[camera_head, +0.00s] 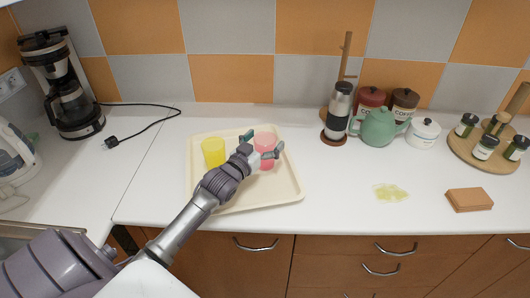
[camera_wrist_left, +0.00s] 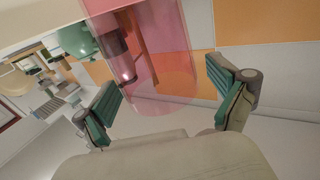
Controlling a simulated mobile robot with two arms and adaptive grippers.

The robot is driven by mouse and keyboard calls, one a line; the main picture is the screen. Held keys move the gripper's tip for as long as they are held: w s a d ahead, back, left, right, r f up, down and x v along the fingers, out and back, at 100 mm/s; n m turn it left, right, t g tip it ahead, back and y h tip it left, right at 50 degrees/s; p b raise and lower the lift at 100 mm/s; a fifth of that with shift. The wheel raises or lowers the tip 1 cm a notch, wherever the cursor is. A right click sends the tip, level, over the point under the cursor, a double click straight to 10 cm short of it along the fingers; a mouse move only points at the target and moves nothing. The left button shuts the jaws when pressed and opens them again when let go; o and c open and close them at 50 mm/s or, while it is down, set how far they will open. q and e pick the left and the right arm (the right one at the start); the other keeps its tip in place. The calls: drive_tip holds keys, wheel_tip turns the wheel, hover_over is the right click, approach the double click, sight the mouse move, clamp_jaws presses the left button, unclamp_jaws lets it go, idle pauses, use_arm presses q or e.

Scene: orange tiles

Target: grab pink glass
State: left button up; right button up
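The pink glass (camera_head: 265,148) stands on a cream tray (camera_head: 273,201) on the white counter. My left gripper (camera_head: 263,145) is at the glass, with its fingers spread to either side of it. In the left wrist view the see-through pink glass (camera_wrist_left: 165,75) fills the upper middle, between and beyond the two green-padded fingers of my left gripper (camera_wrist_left: 168,98). Gaps show between the pads and the glass, so the gripper is open. A yellow glass (camera_head: 213,152) stands on the same tray, left of the gripper. My right gripper is out of view.
A coffee maker (camera_head: 63,85) with a black cord stands at the left. A steel flask (camera_head: 339,111), a green teapot (camera_head: 379,127), a white pot (camera_head: 423,132) and a spice rack (camera_head: 479,155) stand to the right. A brown block (camera_head: 469,199) lies near the front.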

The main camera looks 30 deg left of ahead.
use_arm(q)
drive_tip(key=c, duration=1.1)
drive_tip(key=shift+c, duration=0.4)
drive_tip(key=shift+r, duration=0.1)
